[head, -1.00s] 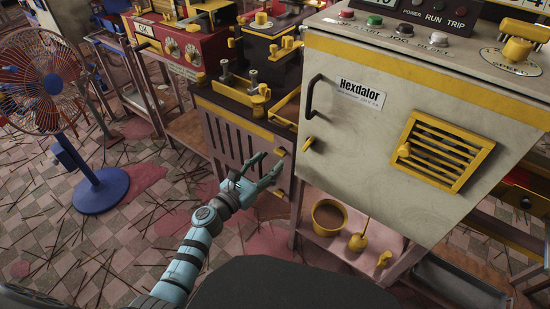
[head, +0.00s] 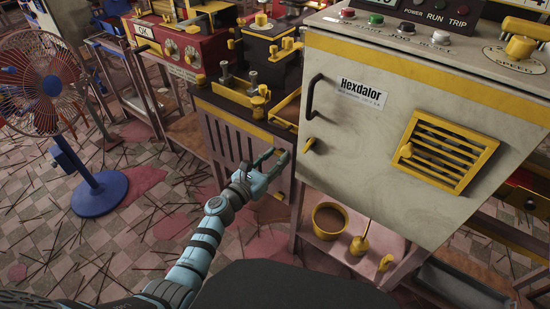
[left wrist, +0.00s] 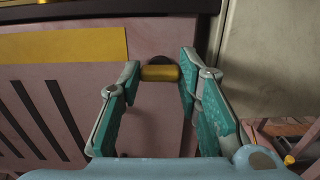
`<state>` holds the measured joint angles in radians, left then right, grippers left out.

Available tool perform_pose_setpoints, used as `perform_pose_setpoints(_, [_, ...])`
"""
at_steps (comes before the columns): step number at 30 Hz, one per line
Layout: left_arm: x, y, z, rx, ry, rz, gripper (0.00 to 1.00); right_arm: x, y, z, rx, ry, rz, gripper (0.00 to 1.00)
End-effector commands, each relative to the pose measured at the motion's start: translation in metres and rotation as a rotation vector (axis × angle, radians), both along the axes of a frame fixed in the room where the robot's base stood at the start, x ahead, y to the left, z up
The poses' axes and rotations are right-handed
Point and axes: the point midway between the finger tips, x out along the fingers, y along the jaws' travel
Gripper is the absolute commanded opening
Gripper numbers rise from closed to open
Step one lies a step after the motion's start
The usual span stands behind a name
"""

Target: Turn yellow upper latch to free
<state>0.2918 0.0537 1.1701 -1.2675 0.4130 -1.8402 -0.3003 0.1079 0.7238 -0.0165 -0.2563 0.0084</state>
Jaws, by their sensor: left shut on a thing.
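The yellow upper latch (left wrist: 160,73) is a short bar lying crosswise on a dark round base, on the pink side panel (left wrist: 75,80) of the extruder cabinet. My left gripper (head: 277,156) reaches this panel in the head view. In the left wrist view its two teal fingers stand on either side of the latch, with the fingertips closed onto its two ends. In the head view the fingers mostly hide the latch. My right gripper is in neither view.
The cream Hexdalor cabinet (head: 360,130), with a black handle and yellow vent, stands close to the right. A pot (head: 328,219) sits on the shelf below. A fan (head: 85,170) stands at the left. Thin sticks litter the floor.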

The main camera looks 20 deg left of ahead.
Motion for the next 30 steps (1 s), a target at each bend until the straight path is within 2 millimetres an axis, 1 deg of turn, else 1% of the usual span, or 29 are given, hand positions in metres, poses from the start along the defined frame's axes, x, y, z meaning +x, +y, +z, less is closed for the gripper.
perform_pose_setpoints(5, [0.0, 0.0, 0.0, -0.029, 0.013, 0.001, 0.04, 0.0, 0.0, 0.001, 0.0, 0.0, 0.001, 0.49])
perform_pose_setpoints(11, [0.0, 0.001, 0.0, -0.121, 0.048, 0.0, 0.04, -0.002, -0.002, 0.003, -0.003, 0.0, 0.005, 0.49])
perform_pose_setpoints(17, [0.0, 0.001, 0.0, -0.268, 0.108, 0.0, 0.04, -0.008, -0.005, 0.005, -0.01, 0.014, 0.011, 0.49])
perform_pose_setpoints(30, [0.001, 0.002, 0.0, -0.656, 0.262, 0.001, 0.04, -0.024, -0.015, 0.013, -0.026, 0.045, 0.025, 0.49])
